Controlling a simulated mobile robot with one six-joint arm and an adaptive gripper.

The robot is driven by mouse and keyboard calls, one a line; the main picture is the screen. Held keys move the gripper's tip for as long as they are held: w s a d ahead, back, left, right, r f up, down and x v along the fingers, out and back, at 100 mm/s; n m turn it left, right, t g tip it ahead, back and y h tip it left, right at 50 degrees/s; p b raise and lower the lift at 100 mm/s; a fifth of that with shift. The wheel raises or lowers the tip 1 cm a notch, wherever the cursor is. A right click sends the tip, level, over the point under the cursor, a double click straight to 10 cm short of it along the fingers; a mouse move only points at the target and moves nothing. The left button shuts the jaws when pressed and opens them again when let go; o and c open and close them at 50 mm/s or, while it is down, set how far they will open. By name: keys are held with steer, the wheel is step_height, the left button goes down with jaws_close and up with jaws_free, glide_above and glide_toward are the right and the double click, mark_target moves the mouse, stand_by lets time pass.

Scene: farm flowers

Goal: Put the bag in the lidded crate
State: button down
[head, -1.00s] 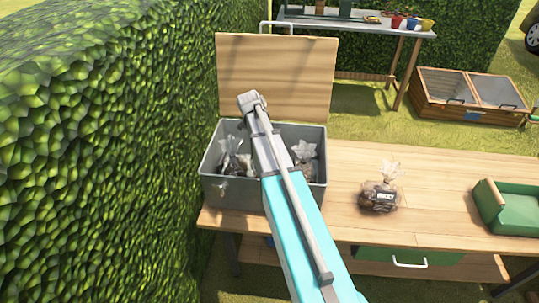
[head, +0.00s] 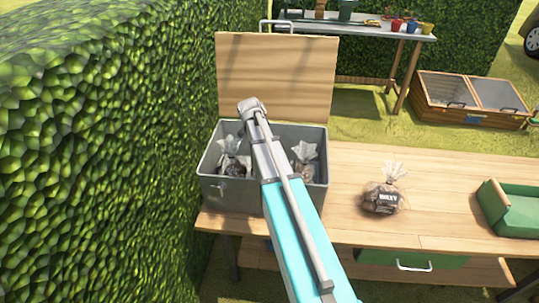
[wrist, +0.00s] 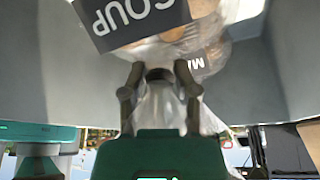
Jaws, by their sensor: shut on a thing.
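The lidded crate (head: 222,190) is a grey metal box on the wooden table, with its wooden lid (head: 275,80) standing open at the back. In the wrist view my gripper (wrist: 159,85) is shut on the gathered clear neck of a bag (wrist: 165,45) with a dark label and upside-down white letters. Grey crate walls (wrist: 60,75) surround it in that view, so the bag is inside the crate. In the head view my arm covers the gripper. Clear bags show in the crate left (head: 233,162) and right (head: 305,160) of my arm; which is held I cannot tell.
Another bag (head: 383,198) with a dark label stands on the table right of the crate. A green tray (head: 520,215) lies at the right end. A hedge (head: 90,150) rises close on the left. The table between crate and tray is otherwise clear.

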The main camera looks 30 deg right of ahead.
steer(key=shift+f+b, duration=0.35)
steer(key=shift+f, duration=0.05)
steer(key=shift+c, duration=1.7)
jaws_free()
steer(key=shift+r, duration=0.2)
steer(key=shift+r+p, duration=0.65)
steer(key=shift+p, duration=0.2)
steer(key=p+v, duration=1)
steer(key=v, duration=0.1)
steer(key=shift+w+r+p, duration=0.15)
steer(key=shift+r+p, duration=0.05)
steer(key=shift+p, duration=0.15)
steer(key=shift+a, duration=0.15)
